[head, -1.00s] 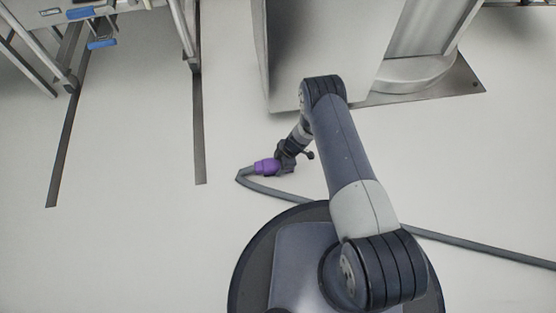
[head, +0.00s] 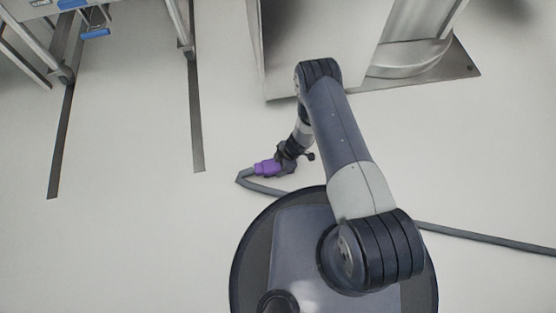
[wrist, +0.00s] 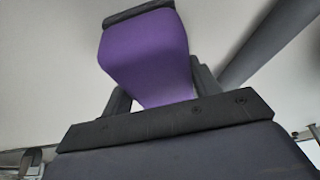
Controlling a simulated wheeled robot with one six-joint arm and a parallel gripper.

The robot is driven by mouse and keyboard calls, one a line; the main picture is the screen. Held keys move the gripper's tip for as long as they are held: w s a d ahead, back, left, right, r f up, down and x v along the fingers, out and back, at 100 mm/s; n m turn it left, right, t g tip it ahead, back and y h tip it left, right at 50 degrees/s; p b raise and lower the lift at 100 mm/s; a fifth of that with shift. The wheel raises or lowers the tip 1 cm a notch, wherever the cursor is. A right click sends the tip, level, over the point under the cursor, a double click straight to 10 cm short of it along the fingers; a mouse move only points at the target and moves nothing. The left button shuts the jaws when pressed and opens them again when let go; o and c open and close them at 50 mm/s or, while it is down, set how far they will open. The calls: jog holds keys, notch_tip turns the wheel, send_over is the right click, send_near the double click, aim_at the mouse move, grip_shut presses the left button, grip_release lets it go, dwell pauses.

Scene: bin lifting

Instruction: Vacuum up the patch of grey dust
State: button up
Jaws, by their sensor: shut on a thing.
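My gripper (head: 284,160) is shut on a purple vacuum nozzle (head: 266,168), low over the pale floor in front of my base. In the wrist view the purple nozzle (wrist: 146,55) sits between my two dark fingers (wrist: 160,95). A grey hose (head: 470,236) is joined to the nozzle, bends sharply at its left end, and runs behind my base to the right edge. I cannot make out a patch of grey dust in either view.
A steel cabinet (head: 310,50) with a rounded metal base plate (head: 430,65) stands ahead. A metal-framed table (head: 180,30) with blue-handled items (head: 95,33) is at the upper left. Dark floor strips (head: 196,120) run below it. The floor at left is open.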

jog(key=shift+s+d+p, duration=0.2)
jog(key=shift+s, duration=0.4)
jog(key=shift+s+d+p, duration=0.15)
jog(key=shift+s, duration=0.45)
jog(key=shift+s+d+f, duration=0.15)
jog(key=shift+s+d, duration=0.05)
jog(key=shift+s, duration=0.55)
jog(key=shift+w+r+p, duration=0.15)
jog(key=shift+r+p, duration=1.65)
jog(key=shift+r, duration=1.3)
jog(key=shift+r+p, duration=0.9)
jog(key=shift+r, duration=0.6)
